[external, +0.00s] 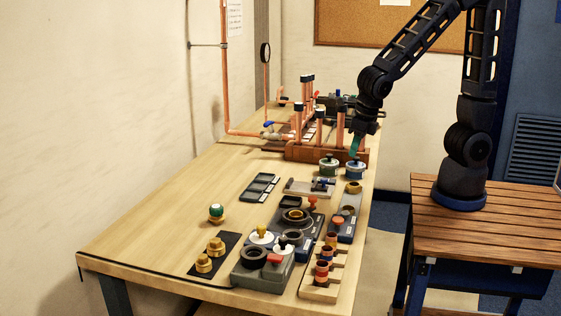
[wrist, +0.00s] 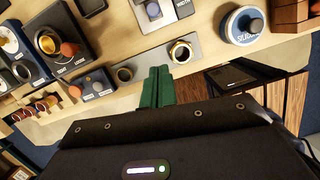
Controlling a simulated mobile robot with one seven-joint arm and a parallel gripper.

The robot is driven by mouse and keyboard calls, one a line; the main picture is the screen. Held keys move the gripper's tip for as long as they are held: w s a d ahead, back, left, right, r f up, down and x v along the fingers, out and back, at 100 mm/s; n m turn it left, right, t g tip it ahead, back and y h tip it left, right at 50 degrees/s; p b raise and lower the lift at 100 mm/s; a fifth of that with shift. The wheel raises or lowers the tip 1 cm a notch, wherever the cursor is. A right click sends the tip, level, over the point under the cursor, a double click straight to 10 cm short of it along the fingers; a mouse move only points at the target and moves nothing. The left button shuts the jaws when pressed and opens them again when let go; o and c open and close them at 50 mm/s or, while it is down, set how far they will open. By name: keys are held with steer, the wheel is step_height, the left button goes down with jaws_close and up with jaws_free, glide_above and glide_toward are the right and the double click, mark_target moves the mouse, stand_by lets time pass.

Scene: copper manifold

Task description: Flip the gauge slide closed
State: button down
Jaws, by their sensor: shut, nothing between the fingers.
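My gripper (external: 355,146) hangs over the right side of the workbench, above the blue round tin. Its green fingers (wrist: 157,86) are together with nothing between them in the wrist view. I cannot tell for sure which part is the gauge slide. A grey plate with a dark blue bar-like fitting (external: 311,187) lies mid-table, left of and nearer than the tin. A long grey plate (external: 347,203) with a brass ring lies near the right edge. In the wrist view that plate (wrist: 150,60) is just beyond the fingertips, with the brass ring (wrist: 180,52) and a dark hole.
The blue tin (external: 355,171) and a green tin (external: 329,168) stand beside the copper manifold's wooden base (external: 300,151). Dark control blocks with knobs (external: 293,217) and a wooden rack of copper fittings (external: 322,283) fill the near right. The table's left side is mostly clear.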

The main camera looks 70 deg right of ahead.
mark_target(325, 182)
steer(key=x, duration=0.9)
steer(key=w, duration=0.1)
steer(key=w+f, duration=0.1)
steer(key=w, duration=0.1)
steer(key=shift+d, duration=0.25)
steer(key=shift+w+d, duration=0.1)
steer(key=shift+w, duration=0.45)
steer(key=shift+w, duration=2.8)
steer(key=s, duration=0.3)
steer(key=s+r, duration=0.1)
steer(key=shift+s+a+r, duration=0.15)
steer(key=shift+a, duration=0.15)
steer(key=v, duration=0.9)
steer(key=shift+r, duration=0.15)
